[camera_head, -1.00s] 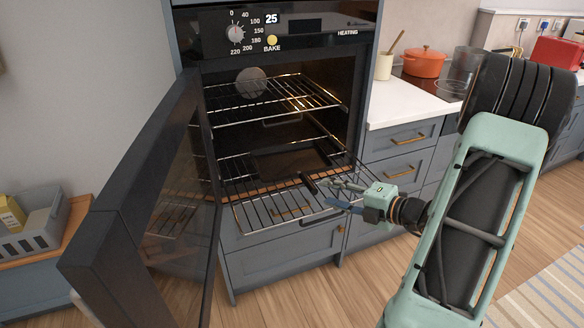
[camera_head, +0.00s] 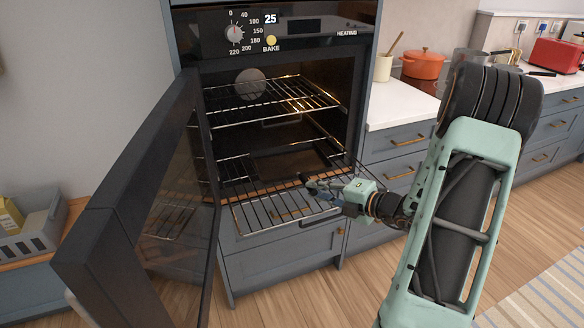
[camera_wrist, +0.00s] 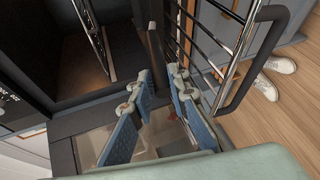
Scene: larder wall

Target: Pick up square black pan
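The square black pan (camera_head: 288,160) sits on the lower rack inside the open oven, with its handle pointing out toward the front right. My gripper (camera_head: 322,188) is over the pulled-out part of that rack, close to the handle's end. The gripper partly hides the handle in the head view.
The oven door (camera_head: 135,215) hangs open at the left. The upper oven rack (camera_head: 265,112) is empty. The lower rack (camera_head: 265,213) sticks out over the drawers. A worktop (camera_head: 398,103) with an orange pot (camera_head: 424,62) stands at the right.

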